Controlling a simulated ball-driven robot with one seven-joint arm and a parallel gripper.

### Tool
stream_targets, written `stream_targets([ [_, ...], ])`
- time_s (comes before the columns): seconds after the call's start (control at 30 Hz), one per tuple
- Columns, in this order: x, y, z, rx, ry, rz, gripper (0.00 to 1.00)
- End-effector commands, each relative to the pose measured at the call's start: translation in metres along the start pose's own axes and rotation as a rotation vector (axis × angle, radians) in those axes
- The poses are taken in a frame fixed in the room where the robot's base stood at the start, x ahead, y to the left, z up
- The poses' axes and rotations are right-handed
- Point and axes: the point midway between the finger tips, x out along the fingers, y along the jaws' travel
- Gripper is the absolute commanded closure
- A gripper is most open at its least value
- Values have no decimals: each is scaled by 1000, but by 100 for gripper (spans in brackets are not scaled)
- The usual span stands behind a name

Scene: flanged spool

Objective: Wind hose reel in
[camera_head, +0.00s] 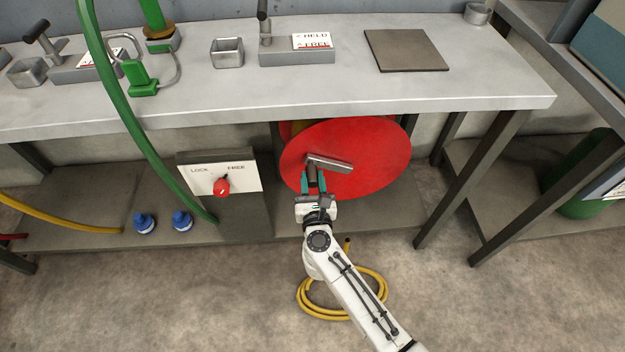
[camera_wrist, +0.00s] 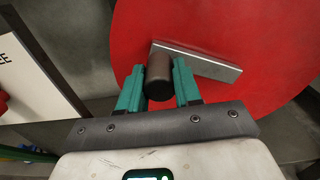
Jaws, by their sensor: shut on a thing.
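The hose reel's red flange (camera_head: 375,150) stands under the workbench and also fills much of the wrist view (camera_wrist: 215,25). A grey metal crank arm (camera_head: 333,164) lies across its face, and in the wrist view the crank arm (camera_wrist: 210,64) slopes down to the right. A dark round crank handle (camera_wrist: 159,75) sticks out from the arm's left end. My gripper (camera_head: 314,182) is at the flange's lower left, with its teal fingers (camera_wrist: 159,88) on both sides of the handle, shut on it. The hose on the reel's drum is mostly hidden behind the flange.
A yellow hose coil (camera_head: 342,292) lies on the floor beneath my arm. Bench legs (camera_head: 470,180) stand to the right. A green hose (camera_head: 130,110) hangs at left.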

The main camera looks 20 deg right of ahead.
Motion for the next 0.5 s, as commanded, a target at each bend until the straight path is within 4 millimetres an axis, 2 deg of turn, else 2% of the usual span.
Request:
stream_targets([
  [0.03,0,0,0,0,0,0,86],
  [0.2,0,0,0,0,0,0,100],
  [0.5,0,0,0,2,0,0,100],
])
